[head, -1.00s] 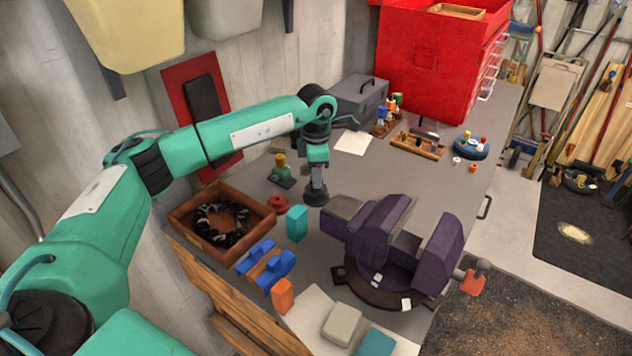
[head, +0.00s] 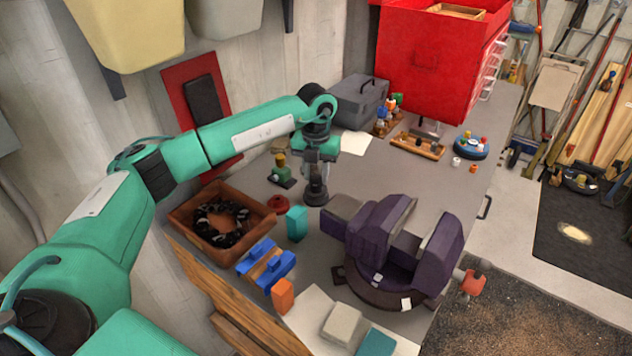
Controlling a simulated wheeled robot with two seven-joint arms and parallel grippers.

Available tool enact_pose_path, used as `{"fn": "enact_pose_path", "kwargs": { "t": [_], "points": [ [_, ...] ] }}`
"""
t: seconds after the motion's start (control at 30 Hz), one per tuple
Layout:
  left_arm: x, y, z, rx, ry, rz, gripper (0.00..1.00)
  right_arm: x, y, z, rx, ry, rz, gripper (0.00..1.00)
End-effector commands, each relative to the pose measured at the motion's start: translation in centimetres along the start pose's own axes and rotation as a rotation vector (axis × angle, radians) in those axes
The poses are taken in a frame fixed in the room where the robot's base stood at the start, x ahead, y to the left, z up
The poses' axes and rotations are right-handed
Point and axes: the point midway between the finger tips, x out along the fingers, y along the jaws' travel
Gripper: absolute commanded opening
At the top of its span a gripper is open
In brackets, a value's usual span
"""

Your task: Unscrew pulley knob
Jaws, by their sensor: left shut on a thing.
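My left gripper (head: 317,182) points straight down over the bench, between the turquoise block and the grey cabinet. It is shut on a small dark piece, which I take for the pulley knob. The fingers and my wrist hide most of it. Below the fingers a dark round base (head: 316,198), apparently the pulley, stands on the bench top. Its details are too small to tell. My right gripper is not in view.
A purple vise (head: 378,230) stands right of the gripper. A wooden tray (head: 187,215) with a dark coil, a red knob (head: 278,204), a turquoise block (head: 297,223) and a yellow-topped green stand (head: 281,172) lie left. The bench's middle right is clear.

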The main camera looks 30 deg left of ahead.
Motion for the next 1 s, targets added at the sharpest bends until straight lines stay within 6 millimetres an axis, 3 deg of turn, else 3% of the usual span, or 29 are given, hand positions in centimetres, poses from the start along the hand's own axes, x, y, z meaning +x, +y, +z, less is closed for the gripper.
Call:
{"fn": "enact_pose_path", "kwargs": {
  "t": [1.0],
  "points": [
    [-5.5, 0.0, 0.0, 0.006, 0.0, -0.001, 0.0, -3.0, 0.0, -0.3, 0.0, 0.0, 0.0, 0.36]
  ]
}}
